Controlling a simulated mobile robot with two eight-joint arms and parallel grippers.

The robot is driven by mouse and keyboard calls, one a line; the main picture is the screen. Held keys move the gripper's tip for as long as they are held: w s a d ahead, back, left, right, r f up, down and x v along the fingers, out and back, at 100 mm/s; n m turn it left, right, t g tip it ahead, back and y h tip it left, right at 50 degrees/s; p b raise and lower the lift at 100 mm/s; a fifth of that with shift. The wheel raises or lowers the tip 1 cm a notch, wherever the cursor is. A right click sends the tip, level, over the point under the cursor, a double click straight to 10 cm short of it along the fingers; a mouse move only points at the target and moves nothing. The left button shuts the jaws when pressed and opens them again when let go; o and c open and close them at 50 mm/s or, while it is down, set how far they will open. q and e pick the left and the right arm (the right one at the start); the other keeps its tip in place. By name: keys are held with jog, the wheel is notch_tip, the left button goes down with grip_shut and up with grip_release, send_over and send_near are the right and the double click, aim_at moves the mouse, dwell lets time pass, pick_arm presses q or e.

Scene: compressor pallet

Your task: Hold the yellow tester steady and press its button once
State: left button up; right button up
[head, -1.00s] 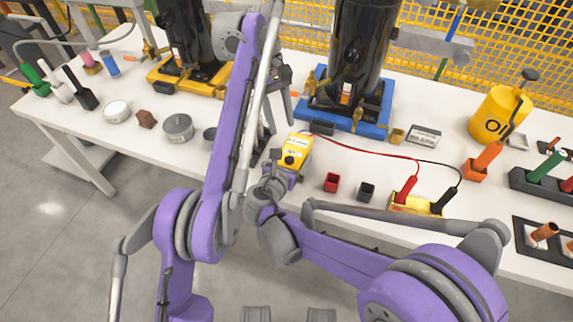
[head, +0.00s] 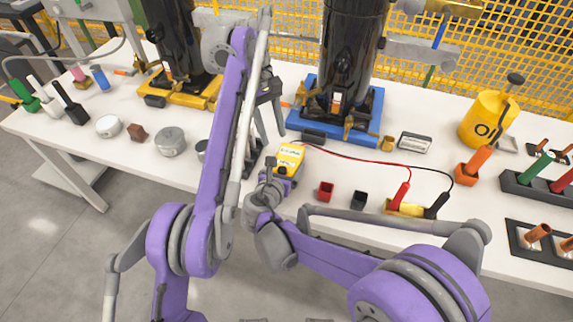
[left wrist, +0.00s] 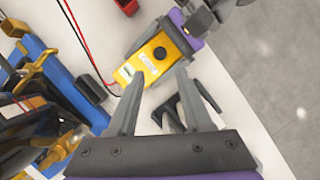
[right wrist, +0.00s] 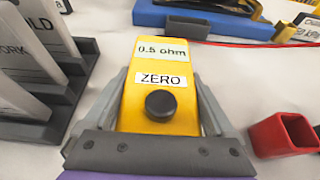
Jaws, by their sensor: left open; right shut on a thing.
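The yellow tester (head: 291,155) stands near the front edge of the white table. In the right wrist view the tester (right wrist: 150,60) has labels "0.5 ohm" and "ZERO", with a round black button (right wrist: 161,105) below them. My right gripper (right wrist: 160,82) is shut on the tester, one finger along each side. My left gripper (head: 271,122) is open and empty, above and just behind the tester. In the left wrist view the tester (left wrist: 146,66) and its black button (left wrist: 160,53) lie beyond the open fingers (left wrist: 160,78), apart from them.
Red and black leads run from the tester to probes in a yellow holder (head: 408,209). A red box (head: 325,191) and a black box (head: 359,200) stand right of the tester. A black compressor on a blue base (head: 335,125) is behind. A dark rack with upright cards (right wrist: 45,65) is close left.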

pick_arm(q)
grip_shut()
dwell(1.5)
